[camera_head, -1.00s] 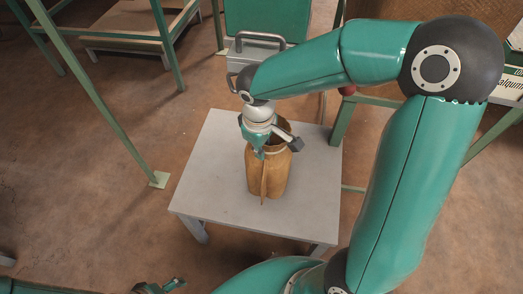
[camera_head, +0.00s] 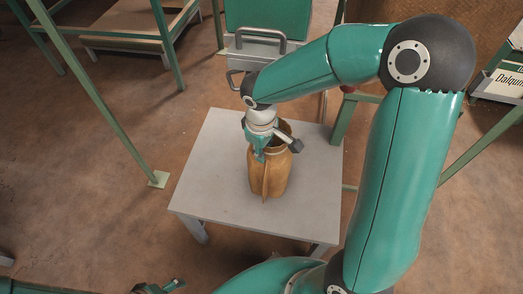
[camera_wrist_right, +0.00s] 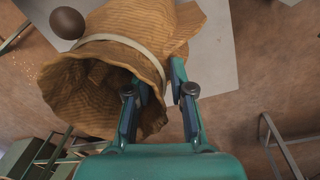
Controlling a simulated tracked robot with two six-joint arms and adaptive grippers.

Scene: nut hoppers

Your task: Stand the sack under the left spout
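The brown sack (camera_head: 277,180) stands upright on the small grey table (camera_head: 212,190), its mouth open. In the right wrist view the sack (camera_wrist_right: 95,85) has a pale band below its wide mouth. My right gripper (camera_head: 260,152) is at the near side of the sack's rim. I cannot make out a left spout.
A grey box with handles (camera_head: 262,50) stands behind the table, below a green panel (camera_head: 268,18). Green frame legs (camera_head: 95,100) stand to the left and right.

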